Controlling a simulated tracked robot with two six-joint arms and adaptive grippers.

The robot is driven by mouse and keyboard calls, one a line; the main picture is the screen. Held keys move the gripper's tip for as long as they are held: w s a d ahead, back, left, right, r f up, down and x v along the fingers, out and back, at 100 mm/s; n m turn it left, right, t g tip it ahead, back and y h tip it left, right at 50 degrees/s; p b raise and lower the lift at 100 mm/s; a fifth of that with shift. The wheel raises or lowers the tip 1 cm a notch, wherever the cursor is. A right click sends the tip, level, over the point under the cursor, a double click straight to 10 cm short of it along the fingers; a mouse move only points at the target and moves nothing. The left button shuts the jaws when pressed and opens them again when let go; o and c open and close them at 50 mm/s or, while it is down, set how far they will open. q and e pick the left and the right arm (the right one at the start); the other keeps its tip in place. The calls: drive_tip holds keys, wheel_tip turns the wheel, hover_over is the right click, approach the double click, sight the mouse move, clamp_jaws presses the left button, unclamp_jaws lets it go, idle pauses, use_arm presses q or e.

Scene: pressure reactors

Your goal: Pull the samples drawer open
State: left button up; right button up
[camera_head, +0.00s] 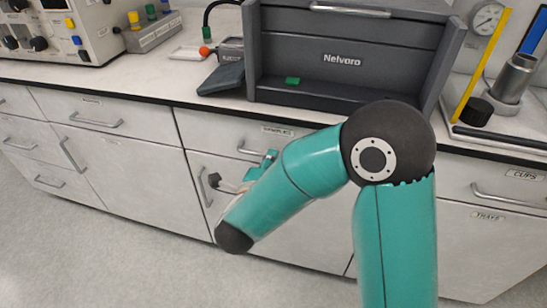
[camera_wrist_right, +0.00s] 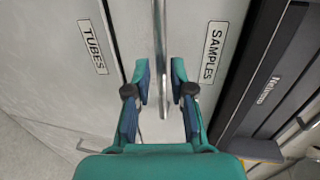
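The samples drawer (camera_head: 215,128) is a light grey drawer front under the counter in the head view, labelled SAMPLES. It looks flush with the cabinet. Its bar handle (camera_head: 246,150) is partly hidden by my right arm and gripper. In the right wrist view the metal handle (camera_wrist_right: 160,40) runs between the fingers of my right gripper (camera_wrist_right: 160,82). The fingers are apart, one on each side of the bar, with a gap showing on both sides. The SAMPLES label (camera_wrist_right: 213,52) is right of the handle there. My left gripper is in neither view.
A dark grey Nelvoro reactor housing (camera_head: 340,85) stands on the counter above the drawer. The TUBES label (camera_wrist_right: 93,47) marks the cabinet front below. Other fronts labelled CUPS (camera_head: 525,175) and TRAYS (camera_head: 487,216) are at right. The floor (camera_head: 60,250) in front is clear.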

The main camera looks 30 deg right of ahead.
drive_tip(key=shift+x, duration=1.3)
drive_tip(key=shift+a, duration=0.1)
clamp_jaws()
